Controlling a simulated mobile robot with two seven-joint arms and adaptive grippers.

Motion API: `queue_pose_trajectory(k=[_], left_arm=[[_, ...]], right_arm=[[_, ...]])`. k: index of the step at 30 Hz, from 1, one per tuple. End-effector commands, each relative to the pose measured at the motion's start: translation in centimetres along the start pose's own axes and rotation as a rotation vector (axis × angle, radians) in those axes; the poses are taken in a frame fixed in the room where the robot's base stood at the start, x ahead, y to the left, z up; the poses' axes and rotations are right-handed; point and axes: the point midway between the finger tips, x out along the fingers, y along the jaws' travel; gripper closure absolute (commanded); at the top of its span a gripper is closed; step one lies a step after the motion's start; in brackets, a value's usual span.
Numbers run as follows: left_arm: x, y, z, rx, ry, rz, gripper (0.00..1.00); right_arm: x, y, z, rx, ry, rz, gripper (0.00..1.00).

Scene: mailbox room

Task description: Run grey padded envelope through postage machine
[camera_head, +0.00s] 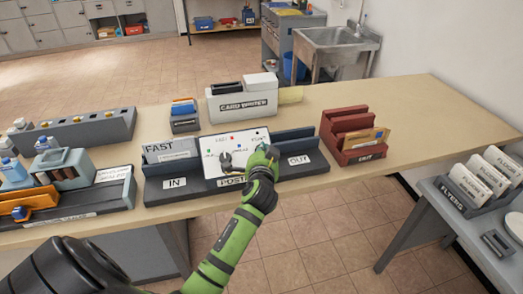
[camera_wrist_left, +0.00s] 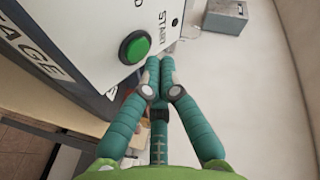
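The postage machine (camera_head: 222,185) stands on the table, with a white slanted panel (camera_head: 228,139), an IN tray at its left and an OUT tray (camera_head: 292,142) at its right. A grey piece marked FAST (camera_head: 170,149) stands at the IN side; I cannot tell whether it is the grey padded envelope. My left gripper (camera_head: 268,152) is at the panel's right part. In the left wrist view, its fingertips (camera_wrist_left: 162,82) are together with nothing between them, just beside the round green START button (camera_wrist_left: 135,47); contact is unclear. My right gripper is out of view.
A white card-writer box (camera_head: 242,103) stands behind the machine. A red rack (camera_head: 350,135) with an orange-brown envelope is to the right. Grey holders and bottles crowd the table's left. The table's far right is bare. A flyer rack (camera_head: 478,186) stands on a separate side table.

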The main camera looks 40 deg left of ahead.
Motion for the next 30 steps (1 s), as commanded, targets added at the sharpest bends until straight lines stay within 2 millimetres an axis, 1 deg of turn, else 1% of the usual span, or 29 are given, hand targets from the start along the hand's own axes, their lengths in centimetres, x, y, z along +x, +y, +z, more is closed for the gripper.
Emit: queue_pose_trajectory(k=[6, 30], left_arm=[[0.53, 0.37, 0.38, -0.001, 0.0, -0.001, 1.0], [0.9, 0.63, 0.64, 0.0, 0.0, -0.001, 1.0]], right_arm=[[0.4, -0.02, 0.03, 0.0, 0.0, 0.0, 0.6], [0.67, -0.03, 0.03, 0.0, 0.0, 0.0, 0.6]])
